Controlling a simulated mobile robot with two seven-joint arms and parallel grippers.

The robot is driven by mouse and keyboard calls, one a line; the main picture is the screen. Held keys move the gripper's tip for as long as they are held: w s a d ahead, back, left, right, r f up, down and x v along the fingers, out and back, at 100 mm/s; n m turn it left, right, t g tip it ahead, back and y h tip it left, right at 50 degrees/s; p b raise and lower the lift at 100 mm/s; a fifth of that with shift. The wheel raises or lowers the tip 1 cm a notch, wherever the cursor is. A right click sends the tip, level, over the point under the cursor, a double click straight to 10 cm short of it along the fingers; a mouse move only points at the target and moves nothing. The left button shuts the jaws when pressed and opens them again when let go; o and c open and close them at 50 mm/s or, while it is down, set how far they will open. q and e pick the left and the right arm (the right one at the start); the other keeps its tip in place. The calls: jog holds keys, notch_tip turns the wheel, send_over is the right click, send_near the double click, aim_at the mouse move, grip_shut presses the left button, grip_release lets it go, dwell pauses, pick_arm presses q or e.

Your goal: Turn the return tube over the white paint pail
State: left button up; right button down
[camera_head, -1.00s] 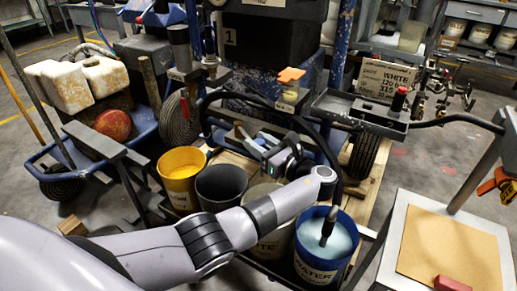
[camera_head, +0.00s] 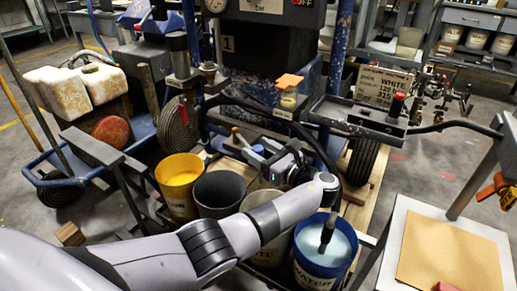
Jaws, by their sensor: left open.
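The white paint pail (camera_head: 262,239) is a pale bucket between the dark grey pail and the blue water pail. My left forearm crosses in front of it and hides much of it, including part of its label. My left gripper (camera_head: 246,149) is open, above and behind the pails, at the lower front of the striper. A black hose (camera_head: 283,117) arcs over and behind the gripper. I cannot tell for certain which piece is the return tube. Whether anything lies between the fingers is unclear. My right gripper does not show.
A yellow pail (camera_head: 180,185), a dark grey pail (camera_head: 219,191) and a blue water pail (camera_head: 321,268) with a black-handled tool in it stand in the row. A handlebar (camera_head: 455,124) juts right. A side table (camera_head: 447,250) stands at front right.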

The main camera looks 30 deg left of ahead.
pick_arm(q)
jog(key=v, duration=0.6)
jog(key=shift+d, duration=0.25)
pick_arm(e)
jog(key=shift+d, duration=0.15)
pick_arm(q)
jog(key=shift+s, duration=0.1)
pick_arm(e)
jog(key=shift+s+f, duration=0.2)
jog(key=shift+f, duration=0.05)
